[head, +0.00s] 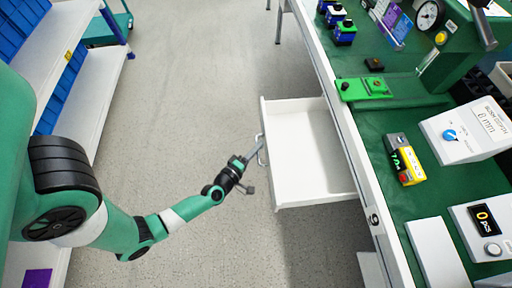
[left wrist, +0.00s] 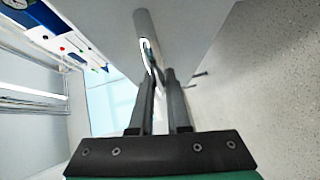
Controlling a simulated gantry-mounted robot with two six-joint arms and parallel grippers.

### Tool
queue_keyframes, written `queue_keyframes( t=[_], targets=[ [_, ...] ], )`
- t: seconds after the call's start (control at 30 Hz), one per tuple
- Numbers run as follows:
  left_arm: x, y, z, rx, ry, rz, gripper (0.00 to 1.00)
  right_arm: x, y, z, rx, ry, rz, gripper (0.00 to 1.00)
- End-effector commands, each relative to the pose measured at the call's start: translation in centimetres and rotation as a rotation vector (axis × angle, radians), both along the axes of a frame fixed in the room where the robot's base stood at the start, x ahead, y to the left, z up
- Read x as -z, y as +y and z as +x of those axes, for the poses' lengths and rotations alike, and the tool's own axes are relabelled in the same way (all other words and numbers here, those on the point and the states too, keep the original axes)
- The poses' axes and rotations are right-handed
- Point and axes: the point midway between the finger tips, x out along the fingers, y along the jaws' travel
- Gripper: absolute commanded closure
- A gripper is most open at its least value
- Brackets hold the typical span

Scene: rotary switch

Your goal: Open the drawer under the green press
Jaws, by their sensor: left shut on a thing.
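A white drawer (head: 305,160) stands pulled out from under the workbench, and its inside looks empty. Its handle (head: 261,148) is on the front panel, facing left. My left gripper (head: 258,150) is at this handle, with its fingers shut on it. In the left wrist view my left gripper (left wrist: 162,85) has its two fingers around the handle (left wrist: 148,55), close to the drawer's front panel (left wrist: 185,30). The green press (head: 455,50) stands on the bench top at the upper right, partly cut off by the frame. My right gripper is not in view.
The green bench top (head: 380,135) carries a green fixture (head: 364,88), a yellow and black device (head: 405,165), a white box with a blue knob (head: 465,132) and a counter (head: 485,228). Shelves with blue bins (head: 65,85) stand at left. The grey floor (head: 190,90) between is clear.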

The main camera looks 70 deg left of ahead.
Motion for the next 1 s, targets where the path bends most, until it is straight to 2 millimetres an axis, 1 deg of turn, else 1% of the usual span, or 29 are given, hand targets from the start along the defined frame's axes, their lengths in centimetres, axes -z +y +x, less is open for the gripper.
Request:
queue_keyframes(
  t=[0.17,0.2,0.27,0.53,0.63,0.77,0.87,0.9,1.0],
  targets=[
    [0.0,0.0,0.1,0.001,-0.001,0.000,1.00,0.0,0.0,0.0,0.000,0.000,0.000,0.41],
    [0.0,0.0,0.0,0.001,-0.001,0.000,0.82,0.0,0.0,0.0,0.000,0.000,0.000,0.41],
    [0.0,0.0,0.0,0.001,-0.001,0.000,0.73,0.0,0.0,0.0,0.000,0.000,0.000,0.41],
    [0.0,0.0,0.0,0.001,0.000,0.000,0.73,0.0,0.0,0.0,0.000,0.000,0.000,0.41],
    [-0.1,-0.4,-0.4,0.003,0.002,-0.001,0.73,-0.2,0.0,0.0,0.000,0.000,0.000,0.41],
    [-0.5,-1.5,-2.1,0.005,0.005,-0.001,0.73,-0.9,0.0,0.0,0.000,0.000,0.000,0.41],
    [-1.0,-3.0,-4.2,0.008,0.007,-0.001,0.73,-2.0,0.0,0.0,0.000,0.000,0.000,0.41],
    [-1.3,-3.5,-5.2,0.009,0.007,0.000,0.73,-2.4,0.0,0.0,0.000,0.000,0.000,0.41],
    [-1.7,-4.9,-7.0,0.013,0.006,0.000,0.73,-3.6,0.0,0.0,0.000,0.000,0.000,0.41]
  ],
)
